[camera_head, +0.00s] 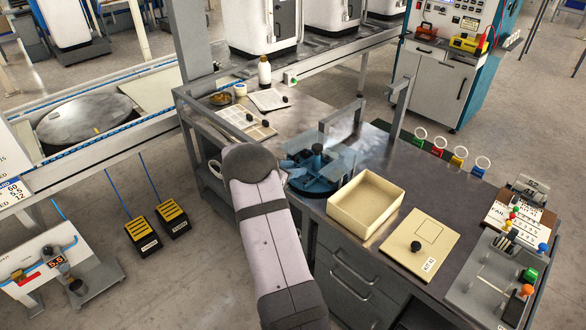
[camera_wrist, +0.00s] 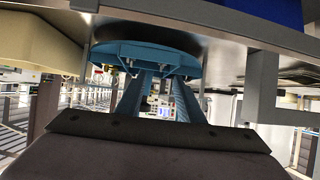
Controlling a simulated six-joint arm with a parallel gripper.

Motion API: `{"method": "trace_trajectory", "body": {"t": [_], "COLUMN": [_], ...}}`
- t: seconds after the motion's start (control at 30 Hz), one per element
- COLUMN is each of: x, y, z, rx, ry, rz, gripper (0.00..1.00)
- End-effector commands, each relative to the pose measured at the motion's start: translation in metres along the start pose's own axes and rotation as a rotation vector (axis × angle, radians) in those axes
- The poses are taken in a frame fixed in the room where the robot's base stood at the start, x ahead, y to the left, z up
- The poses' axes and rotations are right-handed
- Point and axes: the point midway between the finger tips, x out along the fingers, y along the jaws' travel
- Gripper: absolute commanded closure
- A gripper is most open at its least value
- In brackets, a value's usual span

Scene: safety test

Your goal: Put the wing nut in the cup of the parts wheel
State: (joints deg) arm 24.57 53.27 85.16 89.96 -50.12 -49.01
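The parts wheel (camera_head: 318,180) is a blue round piece with a dark central knob, on the grey bench beside clear guard panels. In the wrist view its blue rim (camera_wrist: 150,57) spans the upper middle, just beyond my fingertips. My gripper (camera_wrist: 160,85) shows two blue fingers standing apart, with background visible between them; it looks open and empty. In the head view my arm reaches up to the wheel's left side, and its wrist hides most of the gripper. I cannot make out the wing nut in either view, nor which cup is meant.
A cream open box (camera_head: 366,203) stands right of the wheel, with a cream board (camera_head: 420,243) bearing a black knob beyond it. Clear guard panels (camera_head: 340,150) and a grey post (camera_head: 400,106) stand close to the wheel.

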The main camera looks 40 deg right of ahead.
Motion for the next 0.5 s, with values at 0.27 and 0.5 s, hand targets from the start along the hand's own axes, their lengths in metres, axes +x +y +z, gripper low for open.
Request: {"method": "trace_trajectory", "body": {"t": [0.27, 0.5], "x": [-0.023, -0.056], "y": [-0.001, -0.001], "z": [0.0, 0.0], "rx": [0.001, 0.0], "ry": [0.0, 0.0], "rz": [-0.003, -0.003], "gripper": [0.66, 0.66]}}
